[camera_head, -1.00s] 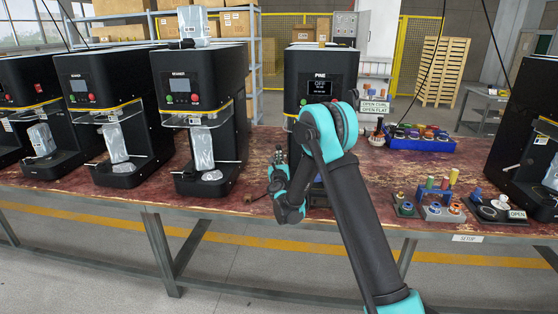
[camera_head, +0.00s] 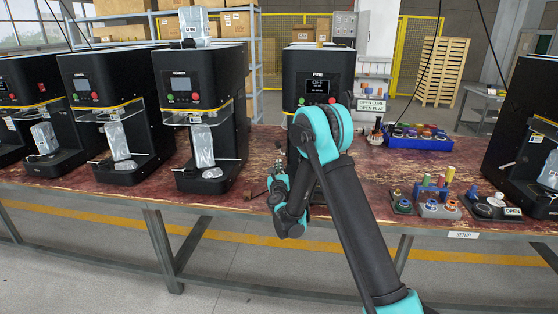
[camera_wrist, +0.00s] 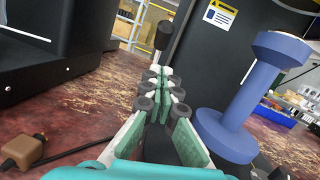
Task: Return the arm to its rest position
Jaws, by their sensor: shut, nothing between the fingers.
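My arm reaches over the front edge of the worn red-brown bench (camera_head: 240,212), in front of the machine labelled PINE (camera_head: 320,88). Its screen reads OFF. My gripper (camera_head: 277,172) is at the bench edge, to the right of the neighbouring black machine. In the wrist view my gripper (camera_wrist: 160,76) is shut and empty, its fingers pointing toward a black machine. My arm hides the lower part of the PINE machine in the head view.
A blue spool-shaped part (camera_wrist: 238,115) stands close to the right of my fingers. A brown block with a cord (camera_wrist: 25,150) lies at left. Several black seamers (camera_head: 205,90) line the bench. A blue tray (camera_head: 420,140) and colored tooling (camera_head: 438,200) stand at right.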

